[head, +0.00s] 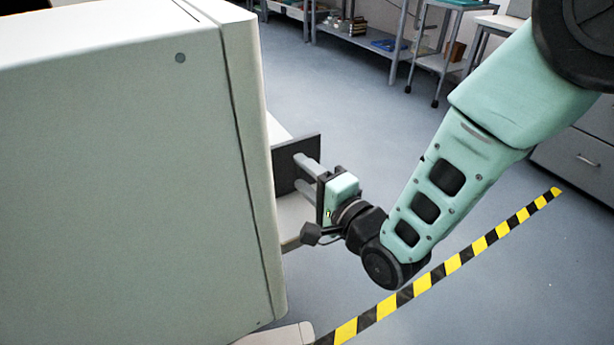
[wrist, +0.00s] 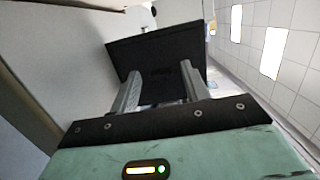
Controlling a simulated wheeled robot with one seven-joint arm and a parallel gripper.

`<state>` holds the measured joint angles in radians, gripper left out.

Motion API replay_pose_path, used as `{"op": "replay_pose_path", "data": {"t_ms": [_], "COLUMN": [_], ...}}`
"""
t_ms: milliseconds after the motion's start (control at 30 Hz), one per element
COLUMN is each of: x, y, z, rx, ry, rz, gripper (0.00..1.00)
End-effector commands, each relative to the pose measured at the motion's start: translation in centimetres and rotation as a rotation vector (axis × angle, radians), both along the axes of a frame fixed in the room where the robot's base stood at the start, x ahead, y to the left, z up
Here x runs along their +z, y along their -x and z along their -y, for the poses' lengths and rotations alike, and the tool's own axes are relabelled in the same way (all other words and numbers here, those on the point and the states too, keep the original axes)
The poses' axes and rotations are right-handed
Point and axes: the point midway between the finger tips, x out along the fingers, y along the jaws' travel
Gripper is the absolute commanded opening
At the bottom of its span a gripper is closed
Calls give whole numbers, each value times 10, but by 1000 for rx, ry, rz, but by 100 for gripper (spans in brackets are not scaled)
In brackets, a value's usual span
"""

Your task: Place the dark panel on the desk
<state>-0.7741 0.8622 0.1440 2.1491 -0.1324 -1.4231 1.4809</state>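The dark panel (head: 287,172) is a flat black plate, upright beside the front edge of the big pale cabinet. In the wrist view its broad face (wrist: 155,52) lies right at my fingertips, aligned with them. My gripper (head: 301,174) is shut on it, with the two grey fingers a little apart. The exact part between the fingertips is hard to make out. The desk is a pale surface (head: 293,218) seen below and behind the panel, partly hidden by the cabinet. I cannot tell whether the panel's lower edge touches it.
The pale cabinet (head: 120,180), likely the printer, fills the left and stands very close to the panel. Open floor (head: 350,110) lies beyond, with a yellow-black floor stripe (head: 453,264). Shelves (head: 370,42) stand at the back and a drawer unit (head: 585,150) at right.

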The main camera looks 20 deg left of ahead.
Motion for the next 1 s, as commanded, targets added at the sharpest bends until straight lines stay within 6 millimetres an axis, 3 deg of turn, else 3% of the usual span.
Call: {"op": "replay_pose_path", "data": {"t_ms": [167, 700, 1000], "x": [5, 2, 3], "y": [0, 55, 65], "z": [1, 87, 101], "rx": [0, 0, 0], "ry": [1, 1, 1], "rz": [0, -2, 1], "gripper": [46, 46, 46]}}
